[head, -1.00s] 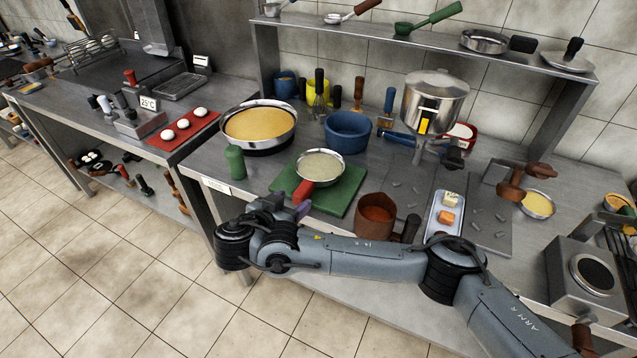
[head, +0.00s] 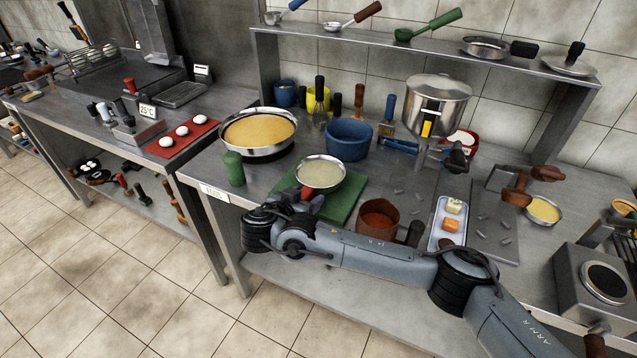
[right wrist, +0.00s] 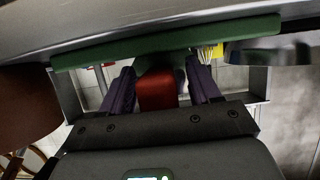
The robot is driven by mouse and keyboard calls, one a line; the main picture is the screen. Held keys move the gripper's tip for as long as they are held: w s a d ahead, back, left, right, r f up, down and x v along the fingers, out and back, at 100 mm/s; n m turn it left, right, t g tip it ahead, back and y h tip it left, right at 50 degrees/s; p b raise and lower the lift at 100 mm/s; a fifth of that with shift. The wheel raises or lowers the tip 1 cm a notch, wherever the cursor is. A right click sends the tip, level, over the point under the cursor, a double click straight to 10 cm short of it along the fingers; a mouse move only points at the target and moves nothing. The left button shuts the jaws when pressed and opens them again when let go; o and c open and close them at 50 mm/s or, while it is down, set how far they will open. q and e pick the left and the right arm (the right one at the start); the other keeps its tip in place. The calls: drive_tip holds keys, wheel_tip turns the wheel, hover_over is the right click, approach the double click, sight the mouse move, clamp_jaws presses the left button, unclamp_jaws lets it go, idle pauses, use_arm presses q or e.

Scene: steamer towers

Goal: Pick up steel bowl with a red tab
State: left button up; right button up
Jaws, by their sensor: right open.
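The steel bowl (head: 321,172) with pale contents rests on the green board (head: 345,198) on the counter. Its red tab (head: 307,193) juts toward the front edge, partly hidden by my right gripper (head: 311,202). In the right wrist view the red tab (right wrist: 157,92) lies between the two purple fingers of my right gripper (right wrist: 161,84). The fingers are open, with a gap on each side of the tab. Most of the bowl is hidden in that view. My left gripper is not in view.
A brown pot (head: 377,219) with red contents stands right of the board. A green bottle (head: 234,168) stands left of it. Behind are a large pan (head: 260,148) and a blue bowl (head: 348,140). A tray (head: 436,232) with small blocks lies farther right.

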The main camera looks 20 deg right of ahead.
drive_tip(key=shift+c, duration=0.4)
clamp_jaws()
drive_tip(key=shift+r, duration=0.1)
drive_tip(key=shift+r+p, duration=0.3)
drive_tip(key=shift+r, duration=0.45)
drive_tip(key=r, duration=0.1)
drive_tip(key=r+p, duration=0.1)
drive_tip(key=r, duration=0.1)
drive_tip(key=shift+d+r, duration=0.1)
drive_tip(key=shift+d, duration=0.25)
drive_tip(key=s+d+r+p, duration=0.2)
drive_tip(key=d+r, duration=0.4)
drive_tip(key=d, duration=0.4)
drive_tip(key=shift+d+r, duration=0.15)
drive_tip(key=shift+d, duration=0.2)
